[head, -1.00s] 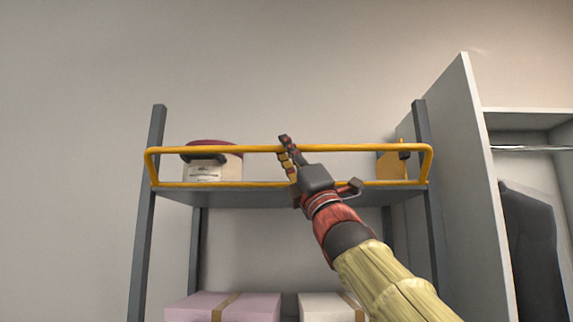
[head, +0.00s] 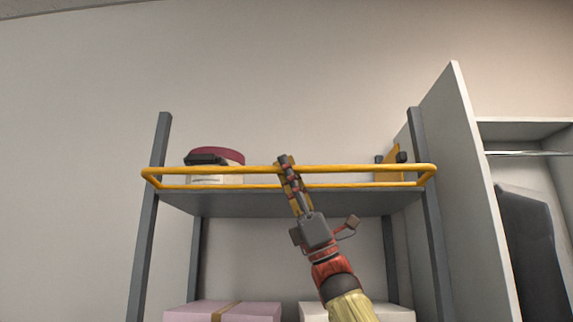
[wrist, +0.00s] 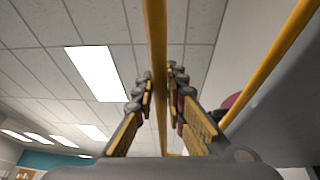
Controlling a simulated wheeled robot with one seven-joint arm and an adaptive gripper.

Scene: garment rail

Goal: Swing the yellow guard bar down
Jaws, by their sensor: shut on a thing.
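The yellow guard bar (head: 360,168) is a long rectangular loop along the front of the grey top shelf (head: 240,203). Its upper rail stands only a little above its lower rail in the head view, so the loop looks tipped outward towards me. My gripper (head: 287,168) reaches up from below and is shut on the upper rail near its middle. In the wrist view the rail (wrist: 156,40) runs between the two fingers, and the lower rail (wrist: 272,68) passes at the right.
Pink (head: 190,312) and white boxes (head: 315,311) sit below. A tall wardrobe panel (head: 462,190) stands close at the right.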

